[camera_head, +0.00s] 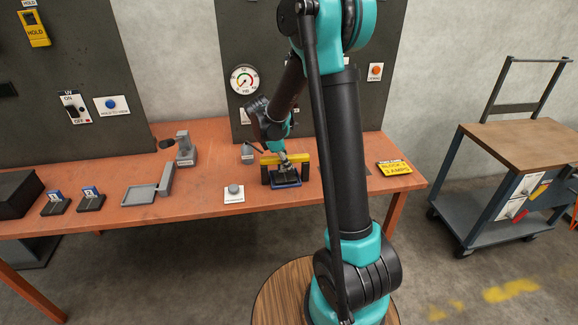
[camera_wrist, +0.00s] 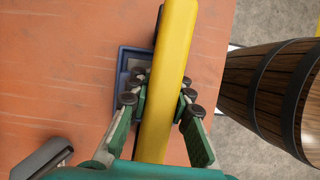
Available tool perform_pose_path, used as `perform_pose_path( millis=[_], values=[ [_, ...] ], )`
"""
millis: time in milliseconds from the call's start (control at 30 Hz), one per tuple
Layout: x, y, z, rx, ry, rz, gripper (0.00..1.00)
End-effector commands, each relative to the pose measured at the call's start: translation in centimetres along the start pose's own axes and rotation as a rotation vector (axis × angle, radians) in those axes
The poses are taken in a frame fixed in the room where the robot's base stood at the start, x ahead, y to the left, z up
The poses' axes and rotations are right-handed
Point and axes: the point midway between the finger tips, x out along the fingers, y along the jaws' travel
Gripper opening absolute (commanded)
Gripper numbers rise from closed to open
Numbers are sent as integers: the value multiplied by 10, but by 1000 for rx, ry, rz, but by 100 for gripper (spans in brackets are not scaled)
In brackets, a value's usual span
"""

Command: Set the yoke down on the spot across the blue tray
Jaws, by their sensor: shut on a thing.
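The yoke is a yellow bar (camera_head: 270,159) with dark legs, spanning the blue tray (camera_head: 287,185) near the table's front edge. My gripper (camera_head: 283,160) comes down on the middle of the bar from above. In the wrist view the yellow bar (camera_wrist: 168,70) runs lengthwise between the green fingers of my gripper (camera_wrist: 160,93), which are shut on it from both sides. The blue tray (camera_wrist: 122,75) shows below, mostly hidden by bar and fingers. A dark shape lies under the bar in the tray area. I cannot tell whether the yoke's feet touch the table.
On the orange table (camera_head: 215,165) a white-based grey button (camera_head: 234,192) stands left of the tray. A grey bracket (camera_head: 150,190) and two small blue-and-white labelled blocks are further left. A yellow sign (camera_head: 394,167) lies right. A wheeled cart (camera_head: 520,180) stands at the far right.

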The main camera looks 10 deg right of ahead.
Motion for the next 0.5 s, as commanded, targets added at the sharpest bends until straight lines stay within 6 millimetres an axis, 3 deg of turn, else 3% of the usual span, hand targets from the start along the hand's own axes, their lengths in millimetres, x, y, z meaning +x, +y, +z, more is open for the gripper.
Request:
perform_pose_path(
  millis=[233, 267, 500],
  values=[
    [2, 0, -1, 0, -1, 0, 0],
    [3, 0, -1, 0, -1, 0, 17],
    [3, 0, -1, 0, 0, 0, 44]
  ],
)
